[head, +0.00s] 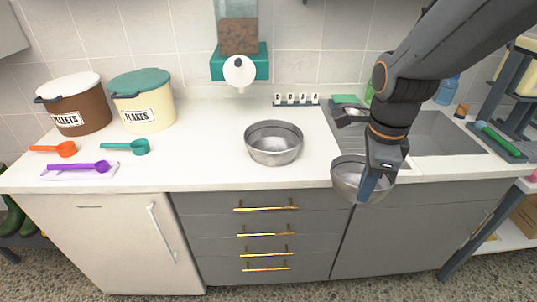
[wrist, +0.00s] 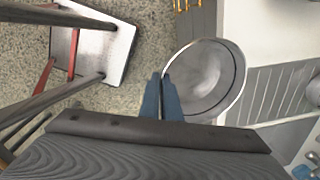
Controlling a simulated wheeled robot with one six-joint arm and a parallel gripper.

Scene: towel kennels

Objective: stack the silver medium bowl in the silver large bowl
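A silver bowl, which I take as the large one (head: 274,143), stands upright and empty on the white counter, left of the sink. My gripper (head: 372,187) is shut on the rim of another silver bowl, which I take as the medium one (head: 349,182). It holds this bowl in the air at the counter's front edge, right of the large bowl. In the wrist view the blue fingers (wrist: 161,92) pinch the left rim of the held bowl (wrist: 208,80), which looks empty. The large bowl is not recognisable in the wrist view.
A smaller silver bowl (head: 348,115) stands by the sink (head: 430,135). A dispenser (head: 238,62) hangs behind the large bowl. Scoops (head: 125,147) and two canisters (head: 143,104) stand left. The counter around the large bowl is clear. A stool (wrist: 103,45) stands on the floor.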

